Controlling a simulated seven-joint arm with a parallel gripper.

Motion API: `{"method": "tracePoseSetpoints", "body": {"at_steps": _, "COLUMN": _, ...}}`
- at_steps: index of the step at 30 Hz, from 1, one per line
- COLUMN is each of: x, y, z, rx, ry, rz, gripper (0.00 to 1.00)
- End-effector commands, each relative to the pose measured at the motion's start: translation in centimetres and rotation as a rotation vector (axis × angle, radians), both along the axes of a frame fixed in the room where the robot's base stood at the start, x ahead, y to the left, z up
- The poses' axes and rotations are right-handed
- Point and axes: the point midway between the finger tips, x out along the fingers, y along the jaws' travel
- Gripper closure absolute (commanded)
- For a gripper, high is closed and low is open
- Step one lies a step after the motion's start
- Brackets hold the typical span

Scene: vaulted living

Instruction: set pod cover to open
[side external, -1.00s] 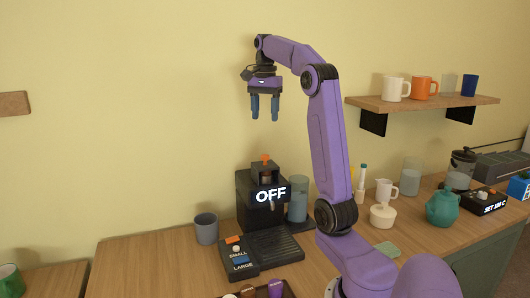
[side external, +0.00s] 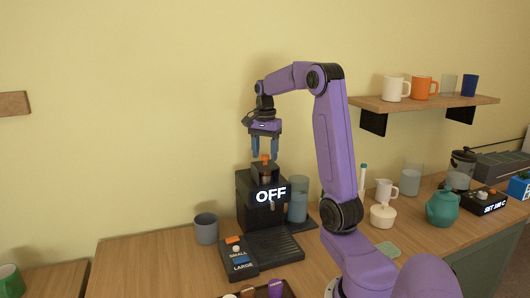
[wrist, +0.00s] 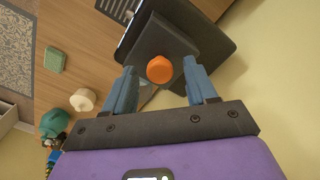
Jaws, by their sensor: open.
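The black coffee machine (side external: 247,205) stands on the wooden counter with an "OFF" label on its front. Its pod cover (side external: 265,172) is the dark block on top, with an orange knob (side external: 265,158) on it. The knob also shows in the wrist view (wrist: 159,69). My gripper (side external: 265,155) is open, pointing down just above the machine. In the wrist view its blue fingers (wrist: 162,92) stand on either side of the knob in the picture, with gaps on both sides. I cannot tell whether the fingertips reach down to the knob's height.
A clear water tank (side external: 298,198) is at the machine's right. A grey cup (side external: 206,228) stands at its left, and a button box (side external: 238,258) marked SMALL and LARGE is in front. A teal teapot (side external: 442,208) and a white lidded pot (side external: 383,215) are farther right.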

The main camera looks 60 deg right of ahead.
Motion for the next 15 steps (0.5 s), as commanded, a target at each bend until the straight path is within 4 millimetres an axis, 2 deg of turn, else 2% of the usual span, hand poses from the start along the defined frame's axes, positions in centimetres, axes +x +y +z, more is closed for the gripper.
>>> {"method": "tracePoseSetpoints", "body": {"at_steps": 8, "x": -0.02, "y": -0.01, "z": -0.21, "rx": 0.0, "ry": 0.0, "rz": -0.001, "gripper": 0.43}}
{"method": "tracePoseSetpoints", "body": {"at_steps": 9, "x": -0.02, "y": -0.01, "z": -0.2, "rx": 0.0, "ry": 0.0, "rz": -0.001, "gripper": 0.46}}
{"method": "tracePoseSetpoints", "body": {"at_steps": 14, "x": -0.01, "y": -0.01, "z": -0.19, "rx": 0.0, "ry": 0.0, "rz": -0.001, "gripper": 0.99}}
{"method": "tracePoseSetpoints", "body": {"at_steps": 15, "x": -0.01, "y": 0.0, "z": -0.18, "rx": 0.0, "ry": 0.0, "rz": -0.001, "gripper": 1.0}}
